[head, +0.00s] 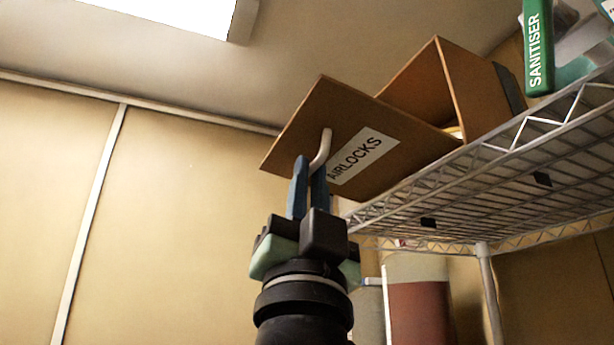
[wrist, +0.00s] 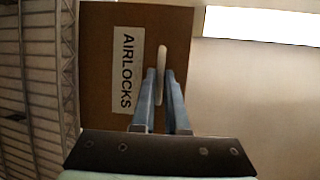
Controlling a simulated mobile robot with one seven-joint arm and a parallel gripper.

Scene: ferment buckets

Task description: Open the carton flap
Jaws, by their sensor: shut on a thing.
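The brown carton (head: 468,92) stands on the wire shelf in the head view. Its flap (head: 310,115), with a white "AIRLOCKS" label (head: 361,154), is swung out from the carton and tilted; part of the carton's opening shows behind it. A pale handle (head: 325,147) sits on the flap. My gripper (head: 308,172) has its blue fingers shut on this handle. In the wrist view the flap (wrist: 180,40) faces the camera, and the handle (wrist: 161,70) runs down between the fingers (wrist: 160,88). The carton's inside is mostly hidden.
The wire shelf (head: 450,190) overhangs my gripper on the right. A green sanitiser bottle (head: 538,50) stands on it, right of the carton. A red-brown and cream container (head: 420,305) is below the shelf. The space left, before the tan wall (head: 180,210), is free.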

